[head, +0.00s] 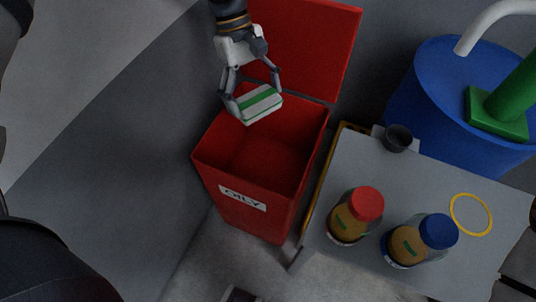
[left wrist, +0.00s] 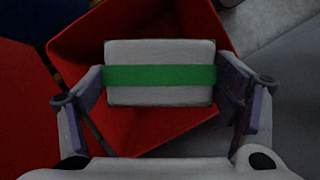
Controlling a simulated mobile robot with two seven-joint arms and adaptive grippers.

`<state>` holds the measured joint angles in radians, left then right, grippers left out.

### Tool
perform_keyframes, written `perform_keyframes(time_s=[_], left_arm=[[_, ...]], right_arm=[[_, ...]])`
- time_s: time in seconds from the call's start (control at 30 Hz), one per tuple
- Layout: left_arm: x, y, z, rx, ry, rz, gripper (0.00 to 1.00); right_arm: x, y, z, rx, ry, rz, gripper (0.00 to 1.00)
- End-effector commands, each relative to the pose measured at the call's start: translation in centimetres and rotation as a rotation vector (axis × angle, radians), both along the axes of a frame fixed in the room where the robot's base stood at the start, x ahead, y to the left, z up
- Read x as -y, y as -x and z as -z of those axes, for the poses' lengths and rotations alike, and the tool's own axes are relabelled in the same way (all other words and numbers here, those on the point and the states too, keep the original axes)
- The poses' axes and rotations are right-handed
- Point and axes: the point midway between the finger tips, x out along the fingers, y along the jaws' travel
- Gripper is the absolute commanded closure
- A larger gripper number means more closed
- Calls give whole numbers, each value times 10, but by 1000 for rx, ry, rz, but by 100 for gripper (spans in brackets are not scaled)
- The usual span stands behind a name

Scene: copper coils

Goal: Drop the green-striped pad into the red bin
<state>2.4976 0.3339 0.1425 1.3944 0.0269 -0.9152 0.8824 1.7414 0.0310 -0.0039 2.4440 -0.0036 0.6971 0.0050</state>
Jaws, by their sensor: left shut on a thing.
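The green-striped pad (head: 257,103) is a white block with a green band. My left gripper (head: 252,97) is shut on it and holds it over the back left part of the open red bin (head: 217,177), whose label reads OILY. In the left wrist view the pad (left wrist: 160,98) sits between the two fingers of the left gripper (left wrist: 160,85), with the red bin (left wrist: 85,40) below and around it. The pad looks apart from the bin's floor. My right gripper is not in view.
The bin's red lid (head: 310,45) stands open behind it. To the right, a grey cart (head: 350,270) carries a red-capped jar (head: 345,220), a blue-capped jar (head: 405,243), a dark cup (head: 397,138) and a yellow ring (head: 471,214). A blue drum (head: 425,100) stands at the back right.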

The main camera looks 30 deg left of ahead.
Motion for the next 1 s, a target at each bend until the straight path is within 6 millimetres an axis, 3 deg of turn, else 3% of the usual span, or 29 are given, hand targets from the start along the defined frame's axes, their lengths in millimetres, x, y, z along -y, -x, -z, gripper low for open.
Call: perform_keyframes(time_s=[0.17, 0.5, 0.77, 0.8, 0.83, 0.87, 1.0], left_arm=[[-1, -1, 12, -2, 0, -14, 40], [-1, -1, 59, -1, 0, -10, 40], [-1, -2, 58, 5, 0, -10, 40], [-1, -2, 58, 5, 0, -10, 11], [-1, -2, 58, 4, 0, -9, 4], [-1, -2, 58, 4, 0, -9, 0], [-1, -2, 58, 5, 0, -8, 0]], right_arm=[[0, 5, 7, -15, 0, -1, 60], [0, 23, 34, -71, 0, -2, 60], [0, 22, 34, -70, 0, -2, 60], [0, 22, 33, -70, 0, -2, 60], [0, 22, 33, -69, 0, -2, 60], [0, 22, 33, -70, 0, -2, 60], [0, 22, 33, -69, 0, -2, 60]])
